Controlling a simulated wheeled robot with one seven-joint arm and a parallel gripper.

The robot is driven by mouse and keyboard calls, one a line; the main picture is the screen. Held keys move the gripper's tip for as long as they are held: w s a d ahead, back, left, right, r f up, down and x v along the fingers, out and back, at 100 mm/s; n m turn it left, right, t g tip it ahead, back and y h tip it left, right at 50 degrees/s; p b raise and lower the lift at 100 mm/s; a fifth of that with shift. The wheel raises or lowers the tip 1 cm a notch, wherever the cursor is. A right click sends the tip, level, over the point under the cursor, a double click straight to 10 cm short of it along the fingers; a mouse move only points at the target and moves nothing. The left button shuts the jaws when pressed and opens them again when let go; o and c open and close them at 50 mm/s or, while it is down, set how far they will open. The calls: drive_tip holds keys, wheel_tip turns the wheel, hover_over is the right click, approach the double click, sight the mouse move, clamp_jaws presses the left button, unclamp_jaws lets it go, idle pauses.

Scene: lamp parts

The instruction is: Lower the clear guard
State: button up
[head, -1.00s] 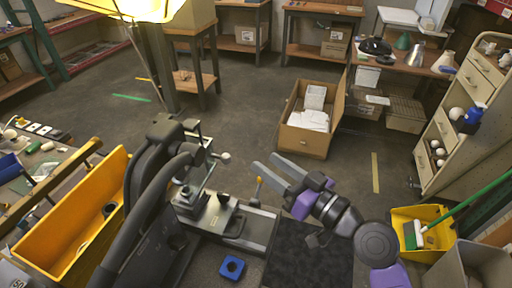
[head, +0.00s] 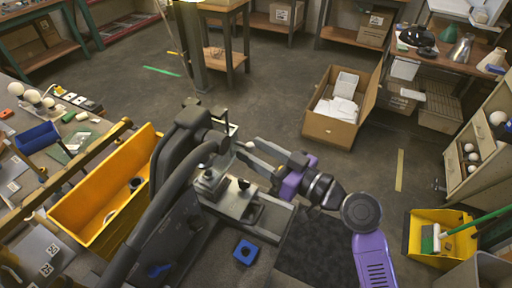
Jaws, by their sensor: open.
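The dark grey bench machine (head: 190,150) stands left of centre in the head view, with a metal vise-like fixture (head: 232,196) at its front. A thin see-through panel in a light frame, apparently the clear guard (head: 222,132), stands raised beside the machine's head. Its clear part is hard to make out. My gripper (head: 246,150) is open, its two grey fingers pointing left at the guard's right side, close to its small pale knob. I cannot tell whether the fingers touch it.
A blue block with a hole (head: 245,252) lies in front of the fixture, left of a dark mat (head: 312,250). A yellow bin (head: 95,215) stands left of the machine. An open cardboard box (head: 335,125) is on the floor behind my arm.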

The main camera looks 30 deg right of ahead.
drive_tip(key=shift+w, duration=0.1)
clamp_jaws()
idle(1.4)
